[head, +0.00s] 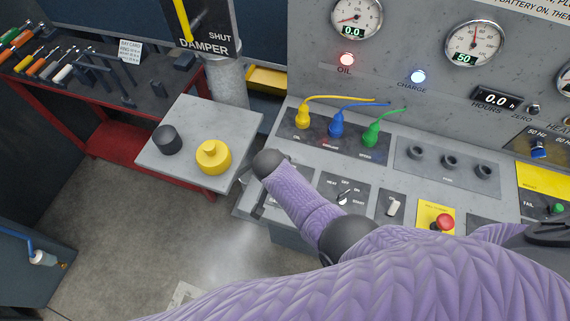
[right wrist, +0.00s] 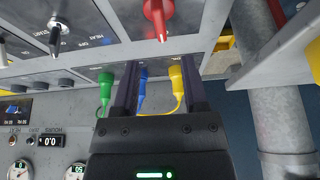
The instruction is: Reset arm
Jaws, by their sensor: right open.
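My right gripper (right wrist: 160,64) is open in the right wrist view, with nothing between its two dark fingers. Behind the fingers are the green (right wrist: 105,88), blue (right wrist: 142,85) and yellow (right wrist: 176,85) plugs of the panel. The fingers overlap them in view; I cannot tell any contact. A red handle (right wrist: 158,15) stands in front of the fingertips, apart from them. In the head view my purple arm (head: 300,200) reaches across the control panel (head: 300,170) and covers part of it. The right gripper cannot be made out there. My left gripper is not in view.
A small grey table (head: 190,115) at left holds a black cylinder (head: 167,140) and a yellow cap (head: 213,157). Behind it are a grey pipe (head: 227,82) and a red tool bench (head: 110,150). A red stop button (head: 444,222) and switches line the panel.

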